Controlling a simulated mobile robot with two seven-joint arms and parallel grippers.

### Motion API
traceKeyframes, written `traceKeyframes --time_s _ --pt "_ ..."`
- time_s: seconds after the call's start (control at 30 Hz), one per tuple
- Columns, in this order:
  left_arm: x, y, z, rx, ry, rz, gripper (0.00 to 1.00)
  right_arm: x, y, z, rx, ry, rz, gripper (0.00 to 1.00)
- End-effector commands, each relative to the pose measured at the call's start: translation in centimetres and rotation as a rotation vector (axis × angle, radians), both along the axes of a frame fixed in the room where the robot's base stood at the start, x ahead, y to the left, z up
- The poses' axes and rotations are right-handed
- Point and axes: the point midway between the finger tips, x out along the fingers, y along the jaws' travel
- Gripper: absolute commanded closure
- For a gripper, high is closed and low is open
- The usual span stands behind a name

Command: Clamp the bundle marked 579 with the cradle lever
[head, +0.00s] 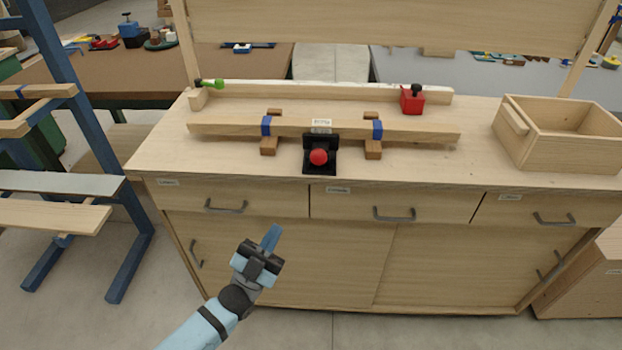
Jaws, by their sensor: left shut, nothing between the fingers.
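A long pale wooden bundle (215,127) with two blue bands lies across two brown cradle blocks (373,151) on the workbench. A small white label (321,123) is at its middle, too small to read. In front of the label is a black clamp with a red-knobbed lever (318,157), the knob facing me. I cannot tell whether the lever presses on the bundle. My left gripper (271,238) is shut and empty in front of the drawers, below the bench top and left of the lever, apart from everything. My right gripper is not in view.
A red block with a black knob (412,100) and a green-tipped tool (210,84) are behind the bundle. An open wooden box (562,146) stands on the bench's right end. A blue rack (84,120) stands at left. The bench's front strip is clear.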

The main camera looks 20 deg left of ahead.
Motion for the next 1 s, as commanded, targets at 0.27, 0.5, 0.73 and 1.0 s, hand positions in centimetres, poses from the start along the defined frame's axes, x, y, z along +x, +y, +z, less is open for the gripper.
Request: traceKeyframes --time_s 0.27,0.5,0.73,1.0 --pt "0.8 -0.3 0.8 -0.001 -0.002 0.000 1.00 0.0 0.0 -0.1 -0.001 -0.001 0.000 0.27" --pt "3.9 -1.5 3.9 -0.003 -0.003 -0.001 1.00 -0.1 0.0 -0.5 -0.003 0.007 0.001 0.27" --pt "7.2 -2.9 7.0 0.000 -0.002 -0.001 1.00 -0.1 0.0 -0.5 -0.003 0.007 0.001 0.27" --pt "9.5 -3.7 9.0 -0.001 0.002 -0.001 1.00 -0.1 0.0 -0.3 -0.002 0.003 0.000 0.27"
